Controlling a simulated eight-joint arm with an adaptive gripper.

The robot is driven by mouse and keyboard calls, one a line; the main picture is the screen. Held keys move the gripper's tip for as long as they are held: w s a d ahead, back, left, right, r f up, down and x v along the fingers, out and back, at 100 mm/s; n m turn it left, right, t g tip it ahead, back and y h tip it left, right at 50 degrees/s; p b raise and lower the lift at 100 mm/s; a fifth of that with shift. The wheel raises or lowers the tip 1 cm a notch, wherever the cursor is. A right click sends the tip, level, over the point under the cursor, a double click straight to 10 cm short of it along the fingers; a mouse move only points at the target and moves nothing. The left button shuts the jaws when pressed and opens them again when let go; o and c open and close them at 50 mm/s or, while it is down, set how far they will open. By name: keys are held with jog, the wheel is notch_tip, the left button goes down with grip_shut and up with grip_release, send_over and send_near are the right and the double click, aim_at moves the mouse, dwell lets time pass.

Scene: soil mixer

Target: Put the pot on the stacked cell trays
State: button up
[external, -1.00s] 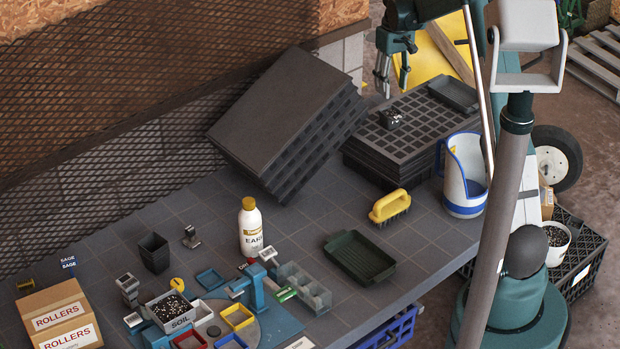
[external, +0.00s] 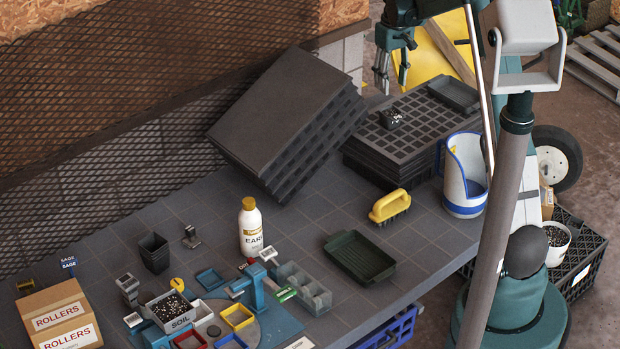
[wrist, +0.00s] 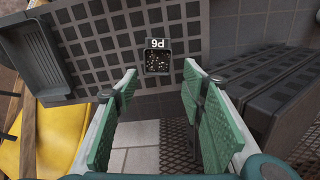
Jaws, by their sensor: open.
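A small black pot (external: 392,118) filled with dark speckled soil stands upright on the stacked cell trays (external: 428,124), near their left edge. In the wrist view the pot (wrist: 157,60) carries a white label and sits near the edge of the top tray (wrist: 100,40). My gripper (external: 392,84) is open and empty, apart from the pot, above and behind it in the external view. In the wrist view, its green fingers (wrist: 156,82) are spread wide, with the pot beyond the gap between their tips.
A dark shallow tray (external: 455,94) lies on the stack's far corner. A tilted block of black trays (external: 285,120) leans left of the stack. A white-and-blue jug (external: 464,185) and yellow brush (external: 390,206) stand in front. An empty black pot (external: 154,252) stands farther left.

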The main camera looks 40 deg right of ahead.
jog(key=s+a+r+t, duration=0.1)
jog(key=s+a+r, duration=0.45)
jog(key=a, duration=0.25)
jog(key=s+a+r+t, duration=0.1)
jog(key=s+a+r, duration=0.3)
jog(key=a+r, duration=0.4)
jog(key=s+a+r+t, duration=0.1)
jog(key=s+a+r, duration=0.45)
jog(key=a, duration=0.35)
jog(key=s+a+f+n+t, duration=0.1)
jog(key=s+a+t, duration=0.1)
jog(key=s+a, duration=0.6)
jog(key=s+a+f+t, duration=0.1)
jog(key=s+a+t, duration=0.1)
jog(key=s+a, duration=0.7)
jog(key=s, duration=0.7)
jog(key=shift+s+n, duration=0.25)
jog(key=shift+n, duration=0.15)
